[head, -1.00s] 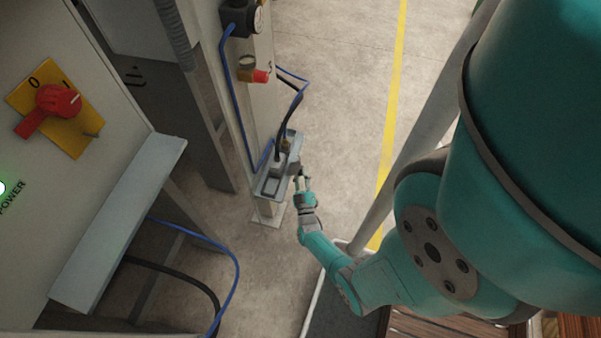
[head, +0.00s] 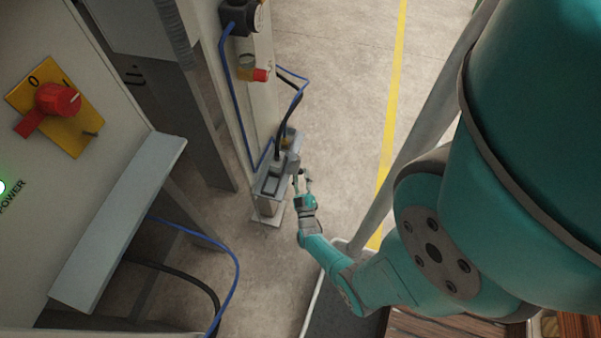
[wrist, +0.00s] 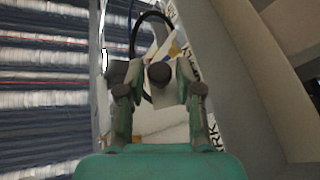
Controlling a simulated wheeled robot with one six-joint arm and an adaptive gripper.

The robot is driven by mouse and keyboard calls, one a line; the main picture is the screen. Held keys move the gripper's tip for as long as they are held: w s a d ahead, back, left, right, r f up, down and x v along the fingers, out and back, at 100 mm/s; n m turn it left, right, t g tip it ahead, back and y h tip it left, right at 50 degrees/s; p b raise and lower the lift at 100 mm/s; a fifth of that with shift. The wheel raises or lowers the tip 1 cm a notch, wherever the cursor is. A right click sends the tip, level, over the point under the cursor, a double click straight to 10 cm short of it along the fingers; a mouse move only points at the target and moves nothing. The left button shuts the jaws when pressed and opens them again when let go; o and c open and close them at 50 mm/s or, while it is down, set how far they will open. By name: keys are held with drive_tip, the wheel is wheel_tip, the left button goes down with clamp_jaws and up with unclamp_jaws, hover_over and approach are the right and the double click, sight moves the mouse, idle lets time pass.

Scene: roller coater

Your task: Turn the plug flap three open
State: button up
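A grey socket box (head: 268,184) stands on a short post beside the machine's column, with a black cable plugged into its top. A grey flap-like part (head: 292,165) shows at its right side. I cannot tell which flap is number three or how far it is turned. My gripper (head: 303,178) is close to the box's right side, with its fingers apart. In the wrist view my gripper (wrist: 158,72) has spread fingers, and a dark rounded piece (wrist: 159,74) shows between them. Whether the fingers touch it is unclear.
The black cable (head: 281,128) and a blue cable (head: 235,100) run down to the box. A grey ledge (head: 125,220) juts out at left.

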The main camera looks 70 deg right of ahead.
drive_tip(key=v, duration=1)
drive_tip(key=shift+a, duration=0.25)
